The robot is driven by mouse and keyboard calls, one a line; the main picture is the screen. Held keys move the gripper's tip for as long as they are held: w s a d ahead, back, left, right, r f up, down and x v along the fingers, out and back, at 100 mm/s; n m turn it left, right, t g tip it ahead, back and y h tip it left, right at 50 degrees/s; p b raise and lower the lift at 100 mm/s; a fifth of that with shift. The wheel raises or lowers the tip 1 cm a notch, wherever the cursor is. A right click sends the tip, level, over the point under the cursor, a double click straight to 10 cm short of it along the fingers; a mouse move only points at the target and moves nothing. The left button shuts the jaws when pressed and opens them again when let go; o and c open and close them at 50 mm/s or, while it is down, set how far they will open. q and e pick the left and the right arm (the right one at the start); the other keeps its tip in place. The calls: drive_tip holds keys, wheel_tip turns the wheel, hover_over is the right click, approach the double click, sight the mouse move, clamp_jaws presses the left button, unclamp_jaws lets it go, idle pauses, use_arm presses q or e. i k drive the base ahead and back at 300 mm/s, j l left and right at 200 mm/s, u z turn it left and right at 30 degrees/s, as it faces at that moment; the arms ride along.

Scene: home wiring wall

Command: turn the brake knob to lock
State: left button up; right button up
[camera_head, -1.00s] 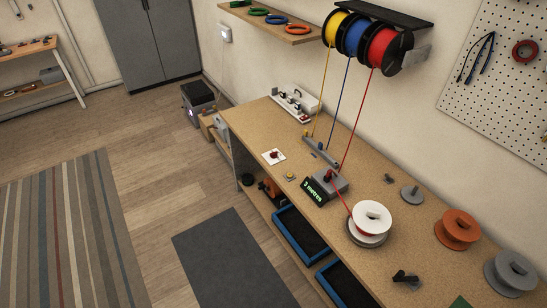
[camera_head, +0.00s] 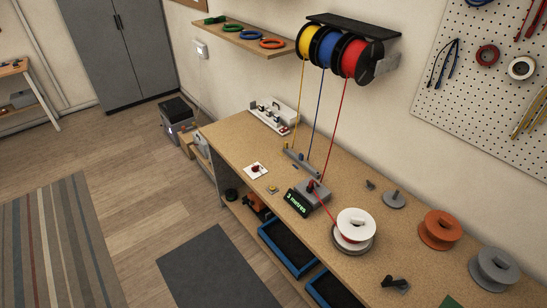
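No part is clearly marked as the brake knob, so I cannot tell which one it is. A small dark red knob sits on a white square plate (camera_head: 256,170) at the left part of the bench. A small black fitting (camera_head: 396,283) stands near the bench's front right. A grey metre counter (camera_head: 309,196) reads "3 metres", and the red wire passes through it to a white spool (camera_head: 355,228) on a grey round base. Neither of my grippers is in view.
The wooden bench (camera_head: 230,140) runs along the wall. Yellow, blue and red wire reels (camera_head: 346,56) hang above it, their wires crossing the space down to the bench. Orange (camera_head: 439,230) and grey (camera_head: 494,269) spools stand at the right. Blue trays (camera_head: 286,249) sit below. The floor in front is open.

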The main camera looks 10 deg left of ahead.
sight(255, 169)
drive_tip(key=i+j+z, duration=0.15)
drive_tip(key=j+z, duration=0.15)
drive_tip(key=z, duration=0.15)
drive_tip(key=i+j+z, duration=0.15)
drive_tip(key=j+z, duration=0.3)
drive_tip(key=l, duration=0.1)
